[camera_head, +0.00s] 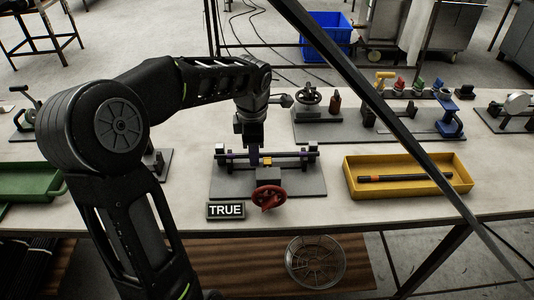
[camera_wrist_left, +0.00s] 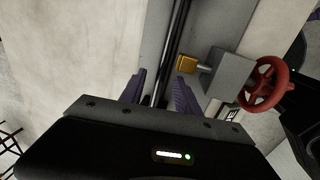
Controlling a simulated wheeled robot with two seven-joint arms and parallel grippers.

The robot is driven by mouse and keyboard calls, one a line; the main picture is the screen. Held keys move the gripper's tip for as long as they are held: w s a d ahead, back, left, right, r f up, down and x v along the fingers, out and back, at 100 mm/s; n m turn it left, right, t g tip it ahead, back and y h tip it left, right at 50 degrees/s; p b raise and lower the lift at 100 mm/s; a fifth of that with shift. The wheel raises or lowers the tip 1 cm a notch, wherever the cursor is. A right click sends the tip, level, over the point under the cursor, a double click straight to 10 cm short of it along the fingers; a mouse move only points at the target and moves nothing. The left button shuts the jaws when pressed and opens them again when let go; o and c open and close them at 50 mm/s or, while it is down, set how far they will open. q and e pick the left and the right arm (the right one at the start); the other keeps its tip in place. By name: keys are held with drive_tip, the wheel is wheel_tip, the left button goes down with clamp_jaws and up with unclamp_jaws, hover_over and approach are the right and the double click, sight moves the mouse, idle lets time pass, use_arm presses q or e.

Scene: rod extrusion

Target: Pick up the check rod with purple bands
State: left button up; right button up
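A dark rod (camera_head: 293,155) lies across the fixture with the red handwheel, on the grey plate at the middle of the table. It looks faintly purplish in the head view; its bands are not clear. My left gripper (camera_head: 254,161) points down at the rod's middle. In the left wrist view, the rod (camera_wrist_left: 172,50) runs between the two purplish fingers of my left gripper (camera_wrist_left: 160,80), with gaps beside it. The fingers look open and not clamped on it. My right gripper is not in view.
The fixture has a yellow block (camera_head: 267,162) beside the fingers and a red handwheel (camera_head: 269,198) in front. A "TRUE" sign (camera_head: 226,211) stands at front left. A yellow tray (camera_head: 398,193) at right holds a black rod with an orange-red band (camera_head: 400,178). A green tray (camera_head: 30,180) is at left.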

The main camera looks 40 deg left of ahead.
use_arm(q)
drive_tip(key=shift+c, duration=0.5)
clamp_jaws()
idle(0.3)
